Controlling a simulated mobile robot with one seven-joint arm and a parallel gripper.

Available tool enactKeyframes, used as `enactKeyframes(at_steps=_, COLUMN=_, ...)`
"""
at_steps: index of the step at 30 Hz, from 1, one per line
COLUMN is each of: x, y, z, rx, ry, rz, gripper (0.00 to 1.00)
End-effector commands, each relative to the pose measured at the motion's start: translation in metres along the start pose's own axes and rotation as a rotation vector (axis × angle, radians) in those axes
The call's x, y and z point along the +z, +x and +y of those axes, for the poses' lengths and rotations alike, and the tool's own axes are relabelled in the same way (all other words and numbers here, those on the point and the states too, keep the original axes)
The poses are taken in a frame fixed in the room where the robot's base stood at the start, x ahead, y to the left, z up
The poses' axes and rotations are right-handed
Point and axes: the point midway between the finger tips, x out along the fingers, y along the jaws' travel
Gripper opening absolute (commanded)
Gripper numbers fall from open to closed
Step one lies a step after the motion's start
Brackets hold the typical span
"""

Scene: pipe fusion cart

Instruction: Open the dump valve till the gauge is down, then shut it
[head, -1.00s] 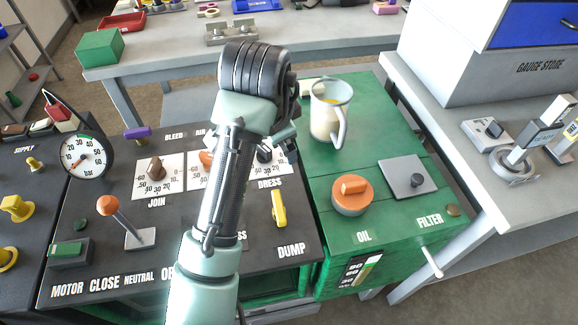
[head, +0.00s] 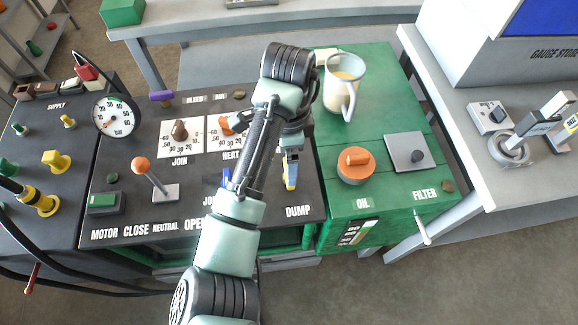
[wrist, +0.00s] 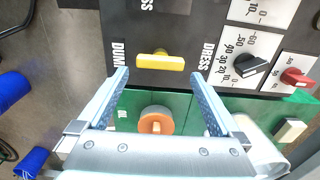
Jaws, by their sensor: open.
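The dump valve's yellow handle (head: 291,184) is on the dark panel above the DUMP label. In the head view my gripper (head: 290,162) is over it and hides most of it. In the wrist view the whole yellow handle (wrist: 160,62) shows, lying crosswise just beyond the fingertips of my open gripper (wrist: 160,77). Its long side runs from one finger towards the other, with nothing between the fingers. Contact cannot be told. The round white gauge (head: 115,114) stands at the panel's left back; its reading is too small to tell surely.
An orange-knobbed lever (head: 141,165) stands left on the panel. Dial knobs lie behind the handle, including a black one (wrist: 250,66). To the right, the green cabinet carries a jug (head: 343,88), an orange cap (head: 356,166) and a grey plate (head: 409,153).

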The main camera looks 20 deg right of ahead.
Motion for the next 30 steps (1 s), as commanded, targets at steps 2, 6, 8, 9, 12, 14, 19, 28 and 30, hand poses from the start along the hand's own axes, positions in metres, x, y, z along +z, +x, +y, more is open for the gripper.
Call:
enactKeyframes(at_steps=2, x=0.0, y=0.015, z=0.001, rx=0.003, ry=-0.001, rz=0.0, gripper=1.0)
enactKeyframes(at_steps=6, x=0.0, y=0.035, z=0.0, rx=0.002, ry=0.0, rz=-0.001, gripper=1.0)
enactKeyframes(at_steps=8, x=0.0, y=0.041, z=0.0, rx=0.0, ry=-0.001, rz=0.0, gripper=1.0)
enactKeyframes(at_steps=9, x=0.0, y=0.043, z=0.0, rx=0.0, ry=-0.001, rz=0.0, gripper=1.0)
enactKeyframes(at_steps=12, x=0.0, y=0.047, z=0.0, rx=-0.001, ry=0.0, rz=0.0, gripper=1.0)
enactKeyframes(at_steps=14, x=0.0, y=0.048, z=-0.001, rx=-0.002, ry=0.0, rz=0.0, gripper=1.0)
enactKeyframes(at_steps=19, x=0.0, y=0.048, z=-0.001, rx=-0.002, ry=0.0, rz=0.0, gripper=1.0)
enactKeyframes(at_steps=28, x=0.0, y=0.048, z=0.0, rx=-0.002, ry=0.0, rz=0.0, gripper=0.53)
enactKeyframes(at_steps=30, x=0.0, y=0.048, z=0.0, rx=-0.002, ry=0.0, rz=0.0, gripper=0.41)
